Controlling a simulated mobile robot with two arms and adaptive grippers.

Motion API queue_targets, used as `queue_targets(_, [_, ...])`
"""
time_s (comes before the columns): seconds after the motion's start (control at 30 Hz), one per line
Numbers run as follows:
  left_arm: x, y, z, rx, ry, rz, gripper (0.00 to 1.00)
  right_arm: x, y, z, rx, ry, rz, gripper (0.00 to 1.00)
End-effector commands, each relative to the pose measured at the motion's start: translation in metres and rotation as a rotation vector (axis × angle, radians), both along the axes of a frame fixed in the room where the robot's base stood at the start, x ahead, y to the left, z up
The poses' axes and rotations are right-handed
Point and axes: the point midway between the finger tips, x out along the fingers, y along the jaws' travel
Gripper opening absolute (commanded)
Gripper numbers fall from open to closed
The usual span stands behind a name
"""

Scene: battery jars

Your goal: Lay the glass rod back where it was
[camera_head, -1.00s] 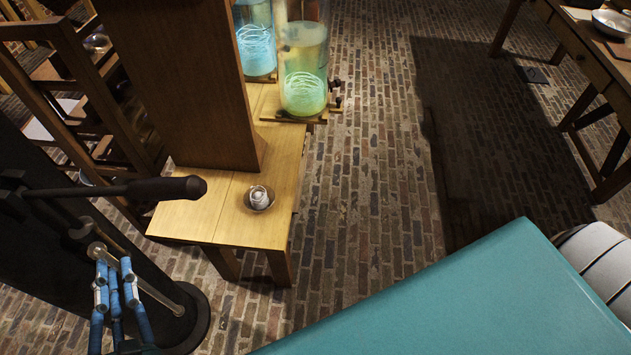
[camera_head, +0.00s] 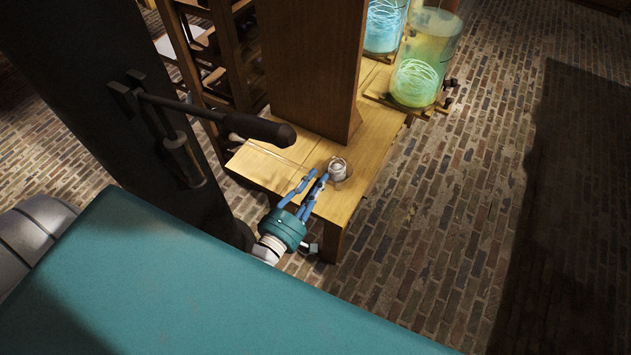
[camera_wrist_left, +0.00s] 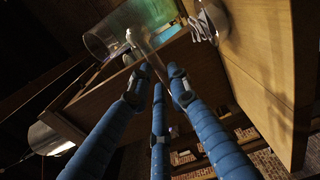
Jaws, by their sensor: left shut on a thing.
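My left gripper (camera_head: 313,183), with blue fingers, is at the near edge of the wooden bench (camera_head: 366,150), just left of a small pale vessel on a dish (camera_head: 338,169). In the left wrist view the fingers (camera_wrist_left: 159,82) are closed around the glass rod (camera_wrist_left: 146,52), a thin pale rod with a rounded tip that points away from the fingers. In the head view I cannot make out the rod. The vessel also shows at the top of the left wrist view (camera_wrist_left: 207,22). My right gripper is in neither view.
Two glowing glass jars, one blue (camera_head: 384,25) and one green-yellow (camera_head: 418,72), stand at the bench's far end. A tall wooden panel (camera_head: 312,65) rises from the bench. A dark column with a handled lever (camera_head: 215,118) stands at left. Brick floor is open at right.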

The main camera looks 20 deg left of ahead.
Motion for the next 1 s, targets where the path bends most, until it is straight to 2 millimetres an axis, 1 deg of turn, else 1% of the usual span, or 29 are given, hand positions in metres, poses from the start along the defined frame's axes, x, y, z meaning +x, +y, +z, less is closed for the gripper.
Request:
queue_targets(0.27, [0.0,0.0,-0.018,0.005,0.0,-0.001,0.0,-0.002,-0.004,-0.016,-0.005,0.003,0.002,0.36])
queue_targets(0.8, [0.0,0.0,-0.081,0.002,-0.001,-0.001,0.0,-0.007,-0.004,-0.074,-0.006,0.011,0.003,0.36])
queue_targets(0.9, [0.0,0.0,-0.09,0.002,-0.001,-0.001,0.0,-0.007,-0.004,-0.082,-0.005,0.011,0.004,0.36])
queue_targets(1.0, [0.0,0.0,-0.094,0.002,-0.001,-0.001,0.0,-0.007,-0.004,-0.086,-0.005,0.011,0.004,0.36])
